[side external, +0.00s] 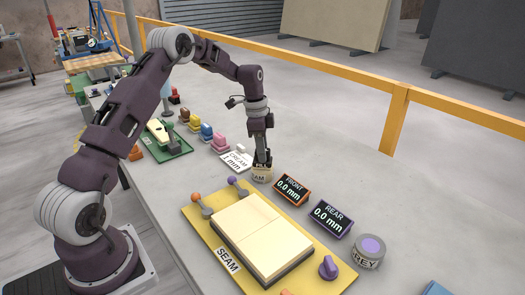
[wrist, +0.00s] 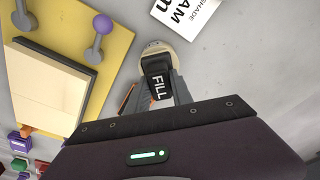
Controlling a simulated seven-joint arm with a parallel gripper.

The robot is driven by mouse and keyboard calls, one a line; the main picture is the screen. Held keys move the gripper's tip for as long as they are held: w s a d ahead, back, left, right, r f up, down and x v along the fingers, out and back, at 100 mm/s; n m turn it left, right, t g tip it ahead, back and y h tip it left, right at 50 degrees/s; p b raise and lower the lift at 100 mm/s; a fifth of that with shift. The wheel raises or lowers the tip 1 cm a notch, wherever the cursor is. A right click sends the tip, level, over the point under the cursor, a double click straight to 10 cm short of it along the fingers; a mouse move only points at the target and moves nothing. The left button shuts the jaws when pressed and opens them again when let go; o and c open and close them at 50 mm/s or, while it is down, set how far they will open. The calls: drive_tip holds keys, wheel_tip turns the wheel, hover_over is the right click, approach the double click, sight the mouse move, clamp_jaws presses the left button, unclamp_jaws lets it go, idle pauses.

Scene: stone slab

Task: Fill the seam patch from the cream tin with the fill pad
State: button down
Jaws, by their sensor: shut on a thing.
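My gripper (side external: 263,163) is shut on the fill pad, a black block marked FILL (wrist: 157,84). The pad is upright and its lower end is at the cream tin (side external: 261,176). The tin's pale round rim shows beyond the pad in the wrist view (wrist: 172,46). Whether the pad touches the filler inside is hidden. The seam patch (side external: 262,234) is two pale cream slabs on a yellow board marked SEAM (side external: 205,240), in front of the tin. In the wrist view the slabs (wrist: 45,88) lie at the left, apart from my gripper.
FRONT (side external: 291,188) and REAR (side external: 331,214) displays read 0.0 mm. A grey tin (side external: 369,253) with a purple top stands at the right. A card reading CREAM 1 mm (side external: 236,160) lies behind-left of my gripper. Knobs (side external: 328,267) edge the board. Several coloured blocks (side external: 206,132) line the slab.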

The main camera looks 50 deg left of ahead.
drive_tip(key=shift+f, duration=0.1)
idle(0.4)
drive_tip(key=shift+r, duration=3.6)
drive_tip(key=s+d+f+n, duration=0.1)
drive_tip(key=s+d+n, duration=0.1)
drive_tip(key=s+d, duration=0.2)
drive_tip(key=s+d+f+n, duration=0.1)
drive_tip(key=s+d+n, duration=0.2)
drive_tip(key=s+d, duration=0.2)
drive_tip(key=s+d+f+n+y, duration=0.1)
drive_tip(key=s+d+n, duration=0.2)
drive_tip(key=s+d, duration=0.1)
drive_tip(key=shift+s+d+f, duration=0.3)
drive_tip(key=shift+d+f, duration=0.1)
drive_tip(key=shift+d, duration=0.35)
drive_tip(key=s+d+r, duration=0.3)
drive_tip(key=s+r, duration=0.2)
drive_tip(key=s, duration=0.1)
drive_tip(key=shift+s+d+f, duration=0.15)
drive_tip(key=shift+f, duration=1.25)
drive_tip(key=shift+s+d+f, duration=0.1)
drive_tip(key=shift+s+f, duration=0.05)
drive_tip(key=shift+f, duration=1.25)
